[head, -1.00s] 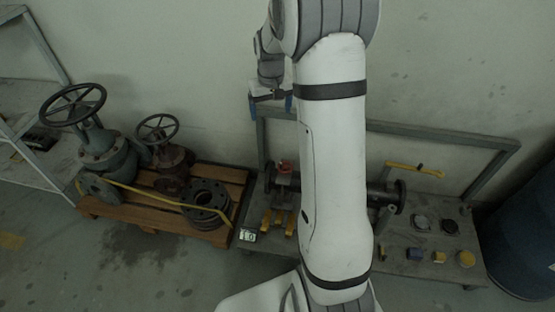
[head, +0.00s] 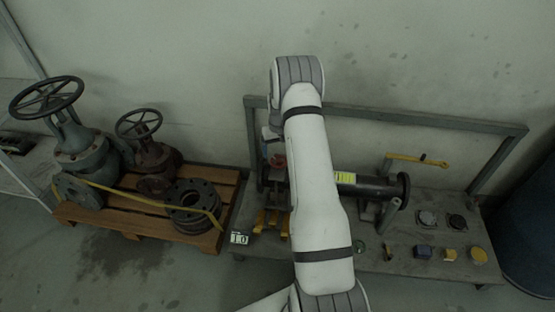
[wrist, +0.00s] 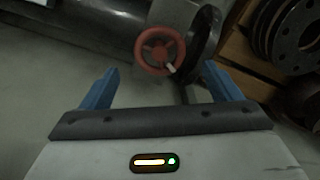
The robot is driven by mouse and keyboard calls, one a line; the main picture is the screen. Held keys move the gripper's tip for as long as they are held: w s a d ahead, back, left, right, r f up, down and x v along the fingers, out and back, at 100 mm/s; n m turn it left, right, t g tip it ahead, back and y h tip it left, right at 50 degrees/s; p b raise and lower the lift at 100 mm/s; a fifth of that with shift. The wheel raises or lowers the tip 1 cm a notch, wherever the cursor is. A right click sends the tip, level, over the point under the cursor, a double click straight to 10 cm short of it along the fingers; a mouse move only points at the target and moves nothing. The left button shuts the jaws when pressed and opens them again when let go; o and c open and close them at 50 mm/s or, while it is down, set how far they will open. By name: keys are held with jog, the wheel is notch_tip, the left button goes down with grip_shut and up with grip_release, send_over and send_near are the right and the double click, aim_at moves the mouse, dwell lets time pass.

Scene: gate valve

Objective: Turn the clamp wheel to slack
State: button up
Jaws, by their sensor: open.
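The clamp wheel is a small red handwheel (wrist: 160,50) with a pale handle peg at its lower right, seen in the wrist view. In the head view my arm hides most of my gripper and part of the pipe.
A dark pipe (head: 368,187) with a yellow label lies on the grey bench (head: 400,262). A yellow-handled bar (head: 418,159) stands behind it. Small parts lie on the bench's right. A wooden pallet (head: 120,217) with valves and flanges stands left; a blue drum (head: 525,240) stands right.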

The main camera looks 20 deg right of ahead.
aim_at(278, 160)
notch_tip(278, 160, down, 4)
jog(key=shift+f+b, duration=0.15)
jog(key=shift+b, duration=0.4)
jog(key=shift+c, duration=0.4)
jog(key=c, duration=0.9)
jog(key=shift+a, duration=0.2)
